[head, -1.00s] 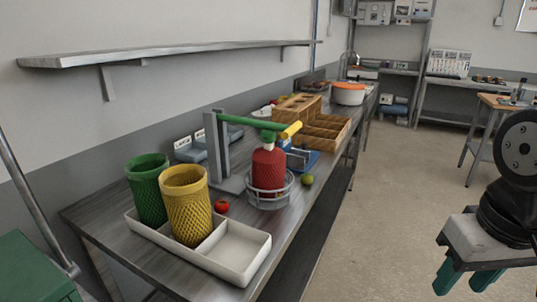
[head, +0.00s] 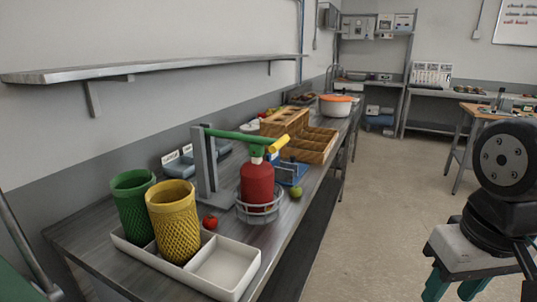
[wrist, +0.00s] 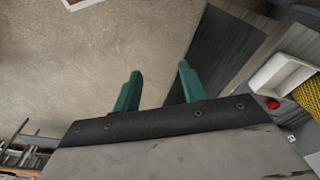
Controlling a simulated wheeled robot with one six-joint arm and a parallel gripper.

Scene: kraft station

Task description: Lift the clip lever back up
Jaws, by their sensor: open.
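The clip lever is a green bar (head: 235,134) with a yellow end grip (head: 279,143), hinged on a grey upright stand (head: 205,165). It lies nearly level, sloping slightly down to the right, over a red bottle (head: 257,184) with a green top. The bottle stands in a grey wire ring holder (head: 258,213). The lever's end seems to rest at the bottle top; contact is hard to tell. My gripper (head: 453,289) is at the lower right, well away from the lever and off the bench. The wrist view shows its two green fingers (wrist: 158,75) apart and empty, above the floor.
A white divided tray (head: 226,268) holds a yellow mesh cup (head: 174,222) and a green one (head: 133,205). A tomato (head: 210,222) and a lime (head: 295,191) lie near the bottle. A wooden box (head: 312,146) stands behind. Clear floor lies right of the bench.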

